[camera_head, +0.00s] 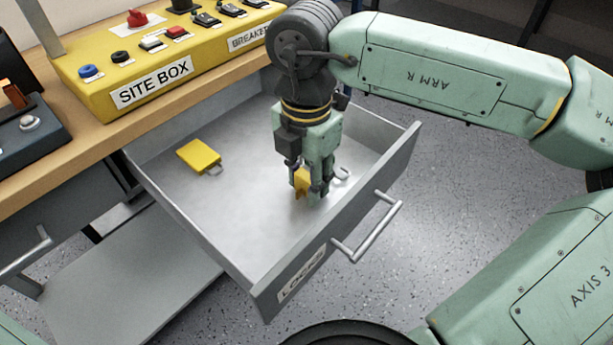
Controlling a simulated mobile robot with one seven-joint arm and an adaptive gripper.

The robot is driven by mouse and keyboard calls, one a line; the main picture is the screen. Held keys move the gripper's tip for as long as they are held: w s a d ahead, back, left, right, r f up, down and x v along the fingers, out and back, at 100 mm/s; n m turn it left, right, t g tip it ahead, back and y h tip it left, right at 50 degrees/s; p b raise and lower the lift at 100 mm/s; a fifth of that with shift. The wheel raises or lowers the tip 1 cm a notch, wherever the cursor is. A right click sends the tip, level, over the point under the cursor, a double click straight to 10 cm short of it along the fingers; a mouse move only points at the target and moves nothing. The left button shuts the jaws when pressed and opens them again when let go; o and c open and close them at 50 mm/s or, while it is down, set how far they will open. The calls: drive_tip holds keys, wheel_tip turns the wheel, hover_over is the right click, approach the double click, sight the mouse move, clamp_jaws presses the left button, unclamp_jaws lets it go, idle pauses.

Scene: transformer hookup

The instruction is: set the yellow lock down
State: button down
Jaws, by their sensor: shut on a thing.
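My gripper (309,187) points down inside the open drawer (245,230), toward its right side. It is shut on a yellow lock (301,180), which is partly hidden by the fingers. A grey shackle (343,173) shows just to the right of the fingers. The held lock is low, close to the drawer floor; I cannot tell whether it touches. A second yellow lock (198,156) lies flat on the drawer floor at the left, with its shackle toward the lower right.
The drawer's front bears a LOCKS label (303,273) and a bar handle (368,228). The yellow SITE BOX (150,85) with buttons and switches stands on the wooden bench (85,150) above. A dark device (30,125) sits at the left. The drawer floor between the locks is clear.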

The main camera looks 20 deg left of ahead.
drive_tip(key=shift+f, duration=0.1)
drive_tip(key=shift+f, duration=0.1)
drive_tip(key=c, duration=1.1)
unclamp_jaws()
wheel_tip(320, 180, up, 12)
drive_tip(key=shift+r+p, duration=0.25)
drive_tip(key=shift+p, duration=0.05)
